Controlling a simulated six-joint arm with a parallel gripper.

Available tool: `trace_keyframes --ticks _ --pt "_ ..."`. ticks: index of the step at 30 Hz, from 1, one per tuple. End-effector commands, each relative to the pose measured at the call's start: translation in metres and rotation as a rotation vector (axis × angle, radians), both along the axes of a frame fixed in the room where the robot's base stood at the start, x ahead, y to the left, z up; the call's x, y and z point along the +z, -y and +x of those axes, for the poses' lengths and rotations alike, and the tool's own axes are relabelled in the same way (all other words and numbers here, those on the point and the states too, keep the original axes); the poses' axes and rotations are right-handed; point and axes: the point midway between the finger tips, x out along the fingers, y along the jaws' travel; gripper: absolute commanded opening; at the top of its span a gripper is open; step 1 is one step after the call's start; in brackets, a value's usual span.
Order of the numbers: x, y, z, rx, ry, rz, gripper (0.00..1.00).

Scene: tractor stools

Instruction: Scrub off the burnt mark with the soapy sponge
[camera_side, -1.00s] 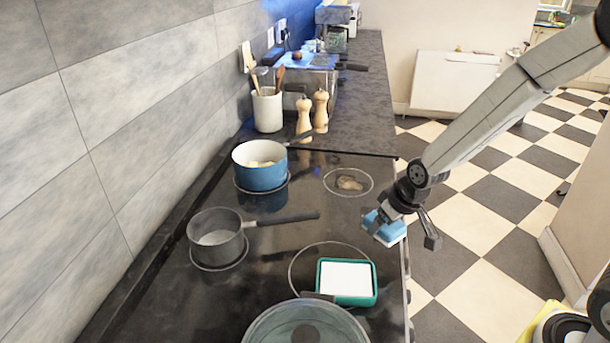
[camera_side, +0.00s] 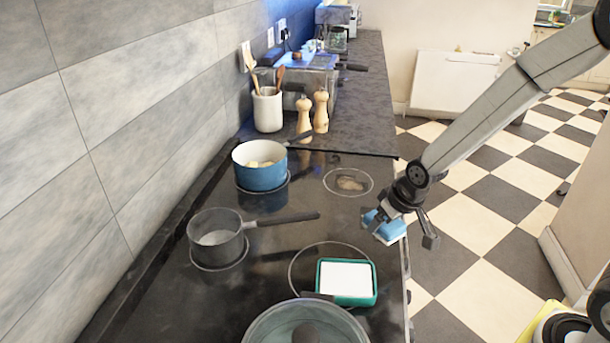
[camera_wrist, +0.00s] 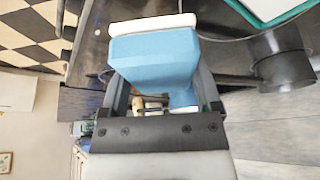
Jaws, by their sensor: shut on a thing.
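A blue sponge with a white face (camera_side: 388,229) is held between the jaws of my gripper (camera_side: 388,216), near the right front edge of the black cooktop. In the wrist view the sponge (camera_wrist: 155,55) fills the space between the fingers of my gripper (camera_wrist: 160,88), its white side facing away from the palm. I cannot tell whether the sponge touches the surface. The brownish burnt mark (camera_side: 351,183) lies inside a ring on the cooktop, up and left of the gripper and apart from the sponge.
A green-rimmed tray with a white inside (camera_side: 346,280) stands below the gripper in the side view. A blue pot (camera_side: 261,172), a grey saucepan (camera_side: 214,240) and a large pan (camera_side: 270,326) stand on the cooktop. Pepper mills (camera_side: 320,112) and a utensil crock (camera_side: 268,112) stand behind.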

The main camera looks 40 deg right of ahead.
Motion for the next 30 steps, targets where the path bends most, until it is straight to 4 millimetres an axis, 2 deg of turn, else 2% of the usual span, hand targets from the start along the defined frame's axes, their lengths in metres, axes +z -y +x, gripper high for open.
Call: trace_keyframes --ticks 8,30 --pt "0.001 0.008 0.027 -0.006 0.0 -0.003 0.34" --pt "0.005 0.067 0.157 -0.015 -0.005 -0.009 0.34"
